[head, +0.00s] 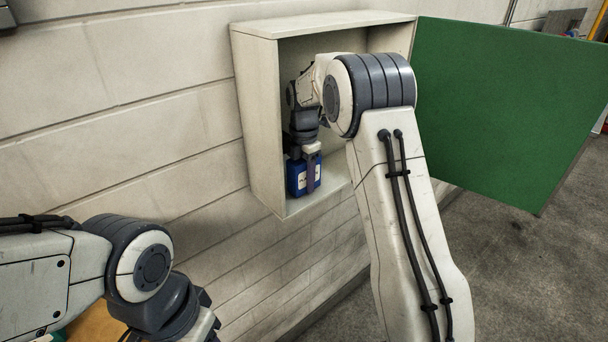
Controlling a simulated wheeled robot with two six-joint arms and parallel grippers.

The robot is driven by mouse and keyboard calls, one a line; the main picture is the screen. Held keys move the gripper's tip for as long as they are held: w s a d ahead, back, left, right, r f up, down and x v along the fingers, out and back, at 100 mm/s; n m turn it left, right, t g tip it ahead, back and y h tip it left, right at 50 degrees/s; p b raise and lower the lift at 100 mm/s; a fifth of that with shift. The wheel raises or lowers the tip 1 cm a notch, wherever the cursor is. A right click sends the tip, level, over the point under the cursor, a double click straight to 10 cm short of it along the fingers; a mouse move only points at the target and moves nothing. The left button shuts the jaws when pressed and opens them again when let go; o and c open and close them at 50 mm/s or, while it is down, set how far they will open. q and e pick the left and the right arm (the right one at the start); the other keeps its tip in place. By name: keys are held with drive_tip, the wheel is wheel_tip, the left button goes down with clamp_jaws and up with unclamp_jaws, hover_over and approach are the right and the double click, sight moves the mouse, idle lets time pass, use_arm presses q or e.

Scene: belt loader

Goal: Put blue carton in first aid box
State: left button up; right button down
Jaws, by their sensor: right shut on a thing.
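The first aid box (262,120) is a pale open cabinet on the block wall, with its green door (500,110) swung wide to the right. The blue carton (297,179) is inside the box, low down near its left wall and just above or on the bottom; I cannot tell whether it touches. My right gripper (312,165) reaches into the box from above and is shut on the blue carton. My right arm covers much of the box's inside. My left arm is at the lower left, and its fingertips are outside the picture.
The box's side walls and bottom front edge (318,203) lie close around the right gripper. The open door stands to the right of my right arm. The grey floor (500,270) at the lower right is clear. Something orange (97,326) shows below my left arm.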

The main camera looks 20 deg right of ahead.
sight(297, 169)
drive_tip(key=shift+f, duration=0.2)
drive_tip(key=shift+c, duration=1.7)
unclamp_jaws()
drive_tip(key=shift+r, duration=0.15)
wheel_tip(297, 169, up, 8)
drive_tip(key=shift+f+b, duration=0.15)
drive_tip(key=shift+b, duration=0.8)
